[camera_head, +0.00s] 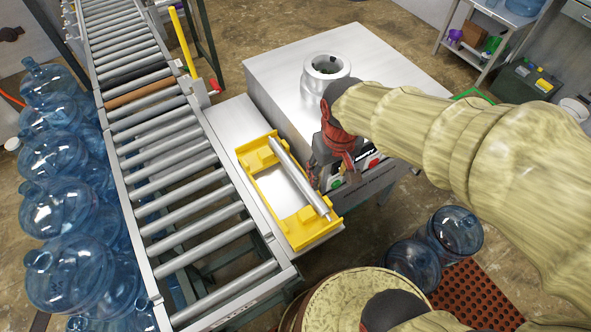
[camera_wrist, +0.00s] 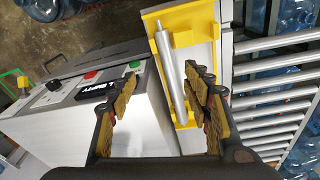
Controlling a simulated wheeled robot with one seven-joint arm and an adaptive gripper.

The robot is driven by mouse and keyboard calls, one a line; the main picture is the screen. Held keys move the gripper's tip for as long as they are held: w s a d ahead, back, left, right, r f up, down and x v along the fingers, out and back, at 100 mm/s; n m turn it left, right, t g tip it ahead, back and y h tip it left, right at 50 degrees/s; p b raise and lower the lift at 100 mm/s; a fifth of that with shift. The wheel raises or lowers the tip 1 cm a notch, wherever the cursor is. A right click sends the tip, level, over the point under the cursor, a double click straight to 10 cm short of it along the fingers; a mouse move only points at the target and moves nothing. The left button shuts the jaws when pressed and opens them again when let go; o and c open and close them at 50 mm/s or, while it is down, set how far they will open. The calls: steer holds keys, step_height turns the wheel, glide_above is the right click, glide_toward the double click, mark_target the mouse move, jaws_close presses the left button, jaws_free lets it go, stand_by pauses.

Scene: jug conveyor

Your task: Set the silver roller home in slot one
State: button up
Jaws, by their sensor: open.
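The silver roller (camera_head: 299,178) lies lengthwise in a yellow cradle tray (camera_head: 265,187), along its right side in the head view. In the wrist view the roller (camera_wrist: 170,75) runs up the picture between and beyond my fingers, in the yellow tray (camera_wrist: 181,38). My gripper (camera_wrist: 163,84) is open and empty, its fingers spread to both sides of the roller's line. In the head view my gripper (camera_head: 326,162) hangs just right of the tray. I cannot tell which conveyor place is slot one.
The roller conveyor (camera_head: 190,180) runs left of the tray, with one brown roller (camera_head: 143,93) and one dark roller (camera_head: 136,75). A yellow post (camera_head: 182,42) stands at its far side. A metal cabinet (camera_head: 290,75) with a control panel is close by my gripper. Water jugs (camera_head: 58,210) crowd the left.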

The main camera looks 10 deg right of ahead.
mark_target(297, 173)
steer(key=w+a+f+p, duration=0.1)
steer(key=w+a+f, duration=0.1)
steer(key=w+f, duration=0.2)
steer(key=w+a+f+n+p, duration=0.1)
steer(key=w+a+f+p, duration=0.1)
steer(key=w+f, duration=0.2)
steer(key=w+a+f+n+g+h+p, duration=0.1)
steer(key=w+a+f+p, duration=0.1)
steer(key=w+f, duration=0.2)
steer(key=shift+w+f, duration=0.15)
steer(key=shift+w, duration=0.1)
steer(key=shift+w+f, duration=0.25)
steer(key=shift+f, duration=0.05)
step_height(297, 173, down, 7)
steer(key=shift+w+d+f+b, duration=0.1)
steer(key=shift+w+b, duration=0.05)
steer(key=shift+b, duration=0.7)
jaws_close()
